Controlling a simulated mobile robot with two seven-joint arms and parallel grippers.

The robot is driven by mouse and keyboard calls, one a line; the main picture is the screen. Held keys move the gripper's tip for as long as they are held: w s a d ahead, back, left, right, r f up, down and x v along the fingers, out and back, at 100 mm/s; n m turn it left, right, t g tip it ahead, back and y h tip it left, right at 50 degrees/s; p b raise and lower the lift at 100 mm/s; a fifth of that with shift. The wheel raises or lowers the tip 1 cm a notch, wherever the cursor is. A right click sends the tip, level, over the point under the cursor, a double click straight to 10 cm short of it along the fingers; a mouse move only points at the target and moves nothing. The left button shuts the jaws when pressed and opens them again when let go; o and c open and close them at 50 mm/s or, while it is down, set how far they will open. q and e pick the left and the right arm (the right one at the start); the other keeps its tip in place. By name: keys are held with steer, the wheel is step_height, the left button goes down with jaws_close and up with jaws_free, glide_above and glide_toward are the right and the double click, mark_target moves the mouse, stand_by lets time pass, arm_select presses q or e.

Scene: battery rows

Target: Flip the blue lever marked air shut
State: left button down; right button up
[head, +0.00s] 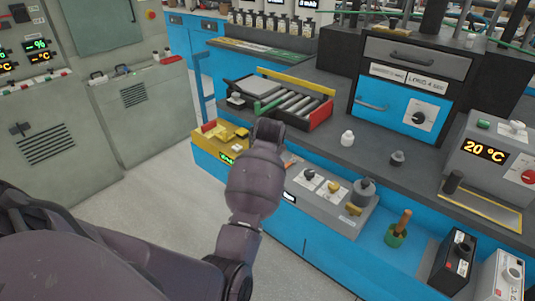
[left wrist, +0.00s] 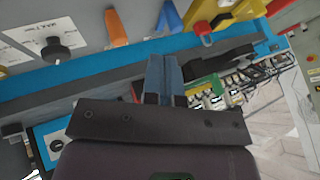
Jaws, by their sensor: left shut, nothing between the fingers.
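The blue lever (left wrist: 168,18) shows at the top of the left wrist view, on a grey panel beside an orange lever (left wrist: 115,28). Its marking is not legible. My left gripper (left wrist: 164,60) has its fingers together with nothing between them. The fingertips point toward the blue lever, just below it in the picture; I cannot tell whether they touch. In the head view my left arm reaches over the front of the bench, and its wrist hides the blue lever and the fingers. My right gripper is not in view.
A black knob (left wrist: 55,50) sits left of the levers. A yellow part (left wrist: 235,12) and a red-tipped part (left wrist: 203,28) are close on the right.

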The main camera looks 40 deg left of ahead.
arm_select(q)
steer(key=b+x, duration=0.2)
steer(key=x, duration=0.7)
steer(key=shift+s+d+f+b, duration=0.1)
steer(key=shift+b, duration=0.25)
